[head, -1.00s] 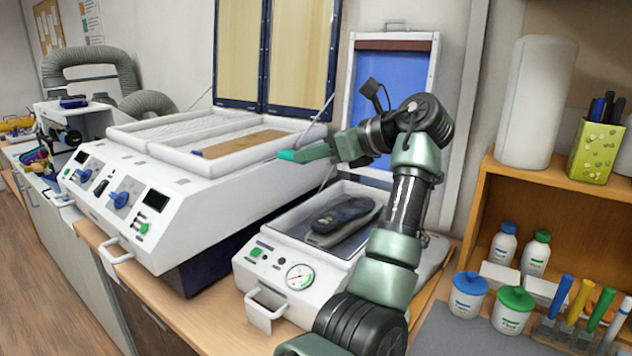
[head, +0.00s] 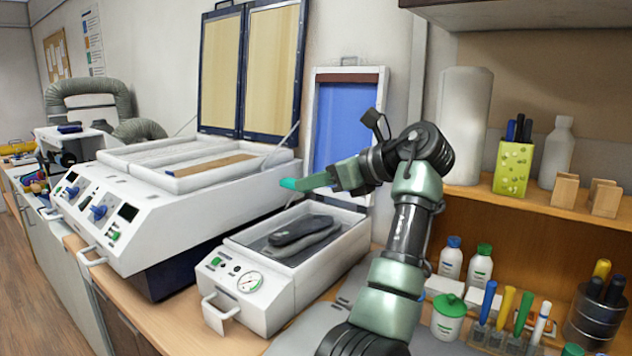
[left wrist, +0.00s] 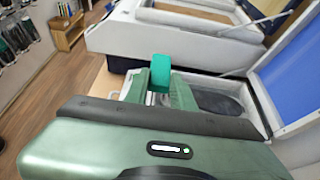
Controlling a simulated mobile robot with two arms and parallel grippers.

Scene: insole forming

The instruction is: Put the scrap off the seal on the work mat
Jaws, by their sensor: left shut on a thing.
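My left gripper (head: 318,180) is shut on a small teal-green scrap (head: 289,184), held out at its tip. In the left wrist view the scrap (left wrist: 160,74) shows between and beyond the green fingers (left wrist: 162,92). The gripper is in the air, in front of the open blue lid, and the scrap looks above the back left of the small white press (head: 305,288). A dark insole shape (head: 300,231) lies in this press. The seal cannot be made out clearly. A grey work mat (head: 300,342) lies right of the press, partly behind my arm. My right gripper is out of view.
The raised blue lid (head: 342,125) stands behind the press. A large white heater (head: 150,215) is at left. A wooden shelf (head: 480,208), bottles (head: 480,265) and a rack of coloured tubes (head: 490,335) are at right. My arm crosses the counter.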

